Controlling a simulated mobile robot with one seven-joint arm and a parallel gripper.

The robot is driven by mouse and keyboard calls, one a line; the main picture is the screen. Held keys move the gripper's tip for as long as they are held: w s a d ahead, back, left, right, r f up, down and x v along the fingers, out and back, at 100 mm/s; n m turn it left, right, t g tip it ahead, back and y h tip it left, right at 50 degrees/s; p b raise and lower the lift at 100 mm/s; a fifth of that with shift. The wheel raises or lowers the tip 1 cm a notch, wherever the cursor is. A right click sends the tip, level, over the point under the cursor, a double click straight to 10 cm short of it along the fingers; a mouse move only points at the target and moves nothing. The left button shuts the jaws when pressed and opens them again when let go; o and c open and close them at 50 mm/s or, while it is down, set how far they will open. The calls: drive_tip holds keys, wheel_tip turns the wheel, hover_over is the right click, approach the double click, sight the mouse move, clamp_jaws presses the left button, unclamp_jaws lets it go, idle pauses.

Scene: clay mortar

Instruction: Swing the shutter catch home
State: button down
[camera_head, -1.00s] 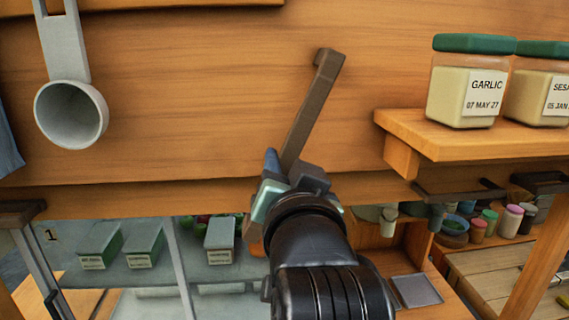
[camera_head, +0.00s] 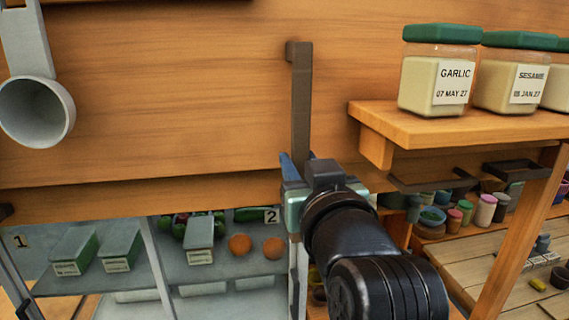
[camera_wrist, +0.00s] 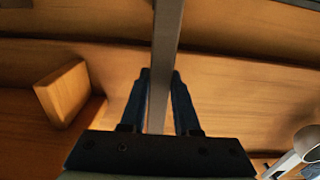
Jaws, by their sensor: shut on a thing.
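The shutter catch (camera_head: 301,100) is a long brown bar on the wooden panel, with a short hooked end at its top. It hangs nearly upright in the head view. My gripper (camera_head: 300,168) is shut on the lower part of the catch. In the wrist view the catch (camera_wrist: 167,50) runs between the two dark blue fingers of my gripper (camera_wrist: 160,80). The lower end of the catch is hidden behind my gripper in the head view.
A shelf (camera_head: 450,130) with a garlic jar (camera_head: 438,80) and a sesame jar (camera_head: 512,82) juts out at the right. A grey ladle (camera_head: 38,105) hangs at the left. Below the panel is a glass-fronted case with green boxes (camera_head: 122,245) and orange fruit (camera_head: 240,244).

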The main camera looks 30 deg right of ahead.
drive_tip(key=shift+d+r, duration=0.1)
drive_tip(key=c, duration=0.6)
unclamp_jaws()
drive_tip(key=shift+d, duration=0.1)
drive_tip(key=shift+c, duration=0.2)
drive_tip(key=b+v, duration=1.1)
drive_tip(key=v, duration=0.2)
